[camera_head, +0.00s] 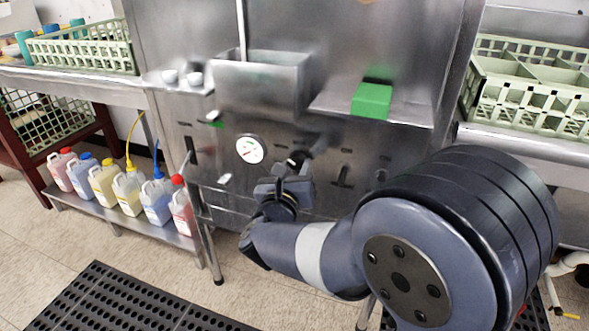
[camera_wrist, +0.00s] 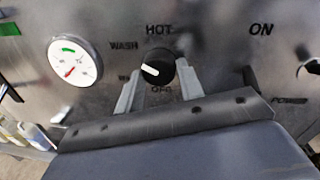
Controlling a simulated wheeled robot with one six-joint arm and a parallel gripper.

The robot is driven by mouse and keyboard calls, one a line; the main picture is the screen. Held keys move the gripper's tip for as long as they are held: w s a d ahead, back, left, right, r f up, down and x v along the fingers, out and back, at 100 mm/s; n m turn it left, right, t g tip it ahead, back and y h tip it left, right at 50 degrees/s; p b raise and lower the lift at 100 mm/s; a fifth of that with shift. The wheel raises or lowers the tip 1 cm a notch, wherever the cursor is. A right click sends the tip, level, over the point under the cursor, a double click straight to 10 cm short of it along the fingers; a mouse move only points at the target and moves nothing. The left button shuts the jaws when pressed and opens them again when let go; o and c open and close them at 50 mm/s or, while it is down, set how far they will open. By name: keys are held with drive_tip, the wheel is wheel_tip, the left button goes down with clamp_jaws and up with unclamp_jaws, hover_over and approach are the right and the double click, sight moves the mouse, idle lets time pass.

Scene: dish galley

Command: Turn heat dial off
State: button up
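The heat dial (camera_wrist: 160,68) is a round black knob with a white pointer on the steel panel, in the middle of the wrist view. HOT is printed above it, WASH to its upper left and OFF below it, partly hidden by my gripper. The white pointer points left and slightly up, not down at OFF. My gripper (camera_wrist: 160,76) has one finger at each side of the dial. The fingers look apart and a little wider than the knob; contact is unclear. In the head view my gripper (camera_head: 290,178) is at the panel, largely covering the dial.
A round white gauge (camera_head: 250,149) is left of the dial. An ON label (camera_wrist: 261,29) and a POWER label (camera_wrist: 289,100) are to the right. A green block (camera_head: 372,100) is on the ledge above. Several bottles (camera_head: 103,182) stand on the low shelf at left.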

drive_tip(key=c, duration=0.4)
drive_tip(key=shift+n, duration=0.3)
drive_tip(key=n+p, duration=0.1)
drive_tip(key=n, duration=0.3)
drive_tip(key=shift+r+g, duration=0.15)
drive_tip(key=shift+g, duration=0.25)
drive_tip(key=n+p, duration=0.1)
drive_tip(key=n, duration=0.2)
drive_tip(key=n+p, duration=0.2)
drive_tip(key=n, duration=0.1)
drive_tip(key=shift+r+g+h+p, duration=0.2)
drive_tip(key=shift+g+h+p, duration=0.1)
drive_tip(key=n+p, duration=0.2)
drive_tip(key=n, duration=0.1)
drive_tip(key=shift+a+r+n+h+p, duration=0.1)
drive_tip(key=shift+n+h+p, duration=0.2)
drive_tip(key=shift+p, duration=0.05)
drive_tip(key=n+p, duration=0.2)
drive_tip(key=n, duration=0.1)
drive_tip(key=shift+g+p, duration=0.3)
drive_tip(key=shift+p, duration=0.05)
drive_tip(key=n+h+p, duration=0.1)
drive_tip(key=n+p, duration=0.2)
drive_tip(key=n, duration=0.1)
drive_tip(key=shift+a+n, duration=0.15)
drive_tip(key=shift+n, duration=0.15)
drive_tip(key=shift+f, duration=0.2)
